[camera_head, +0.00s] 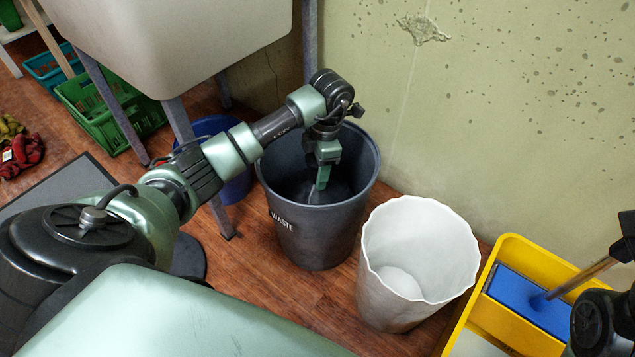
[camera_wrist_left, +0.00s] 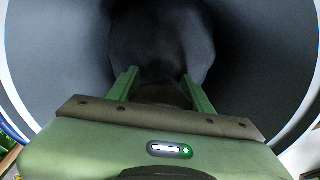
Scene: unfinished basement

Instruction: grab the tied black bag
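The dark grey waste bin (camera_head: 311,235), labelled WASTE, stands on the floor at the middle of the head view. My left gripper (camera_head: 322,180) points down inside its mouth. In the left wrist view the gripper's two green fingers (camera_wrist_left: 160,88) are apart. A dark, rounded shape, which looks like the black bag (camera_wrist_left: 160,45), lies just beyond and between the fingertips. I cannot tell whether they touch it. Its knot is not clear. In the head view only a dark patch of the bag (camera_head: 338,192) shows in the bin. My right gripper is not seen, only part of that arm at the right edge.
A white bin (camera_head: 385,310) stands close to the right of the waste bin. A yellow mop bucket (camera_head: 540,250) with a blue insert is further right. A blue bucket (camera_head: 237,188) and a sink (camera_head: 180,50) on legs are to the left. The wall is close behind.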

